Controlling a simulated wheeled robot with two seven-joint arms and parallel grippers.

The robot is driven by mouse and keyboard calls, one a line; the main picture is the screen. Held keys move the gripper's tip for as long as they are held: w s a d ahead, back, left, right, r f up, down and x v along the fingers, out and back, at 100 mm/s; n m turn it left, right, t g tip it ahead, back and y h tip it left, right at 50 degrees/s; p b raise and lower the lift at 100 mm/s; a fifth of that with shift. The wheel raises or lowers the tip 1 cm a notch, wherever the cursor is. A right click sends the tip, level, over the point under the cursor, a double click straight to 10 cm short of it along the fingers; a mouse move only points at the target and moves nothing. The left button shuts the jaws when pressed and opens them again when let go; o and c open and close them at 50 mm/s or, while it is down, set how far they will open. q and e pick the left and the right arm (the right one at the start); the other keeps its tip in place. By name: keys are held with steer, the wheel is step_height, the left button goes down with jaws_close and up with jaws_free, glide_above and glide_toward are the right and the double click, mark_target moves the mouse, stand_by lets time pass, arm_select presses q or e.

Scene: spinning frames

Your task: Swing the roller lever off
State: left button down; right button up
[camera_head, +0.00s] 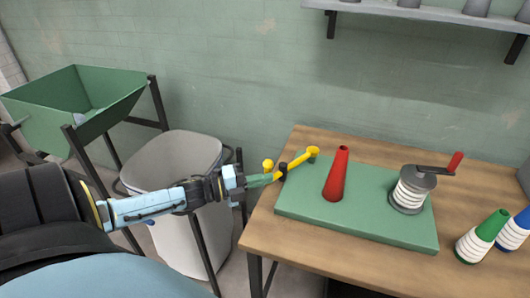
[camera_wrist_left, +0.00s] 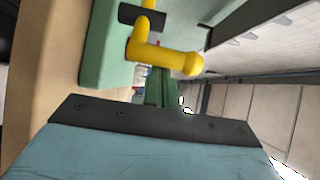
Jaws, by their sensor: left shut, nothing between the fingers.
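The yellow roller lever (camera_head: 297,162) sits at the left end of a green base board (camera_head: 380,226). It has a black collar and a round yellow knob toward the left. In the left wrist view the yellow lever (camera_wrist_left: 165,58) lies across the view just beyond my fingertips. My left gripper (camera_head: 264,179) comes in from the left, its greenish fingers shut and empty, right by the lever's knob end. In the left wrist view the fingers (camera_wrist_left: 160,94) reach up to the knob; I cannot tell whether they touch it. My right gripper is not in view.
A red cone (camera_head: 337,175) and a grey-and-white reel with a red-handled crank (camera_head: 410,190) stand on the board. Thread cones (camera_head: 480,238) stand at the wooden table's (camera_head: 335,262) right. A grey bin (camera_head: 172,160) and green hopper (camera_head: 85,100) stand left.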

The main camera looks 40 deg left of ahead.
arm_select(q)
steer(key=shift+w+a+r+y, duration=0.15)
steer(key=shift+a+y, duration=0.15)
steer(key=shift+a, duration=0.2)
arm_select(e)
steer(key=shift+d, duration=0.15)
arm_select(q)
steer(key=s+d+p, duration=0.1)
steer(key=d+p, duration=0.2)
steer(key=d, duration=0.2)
steer(key=v, duration=1)
steer(key=shift+a+f, duration=0.25)
steer(key=shift+a, duration=0.25)
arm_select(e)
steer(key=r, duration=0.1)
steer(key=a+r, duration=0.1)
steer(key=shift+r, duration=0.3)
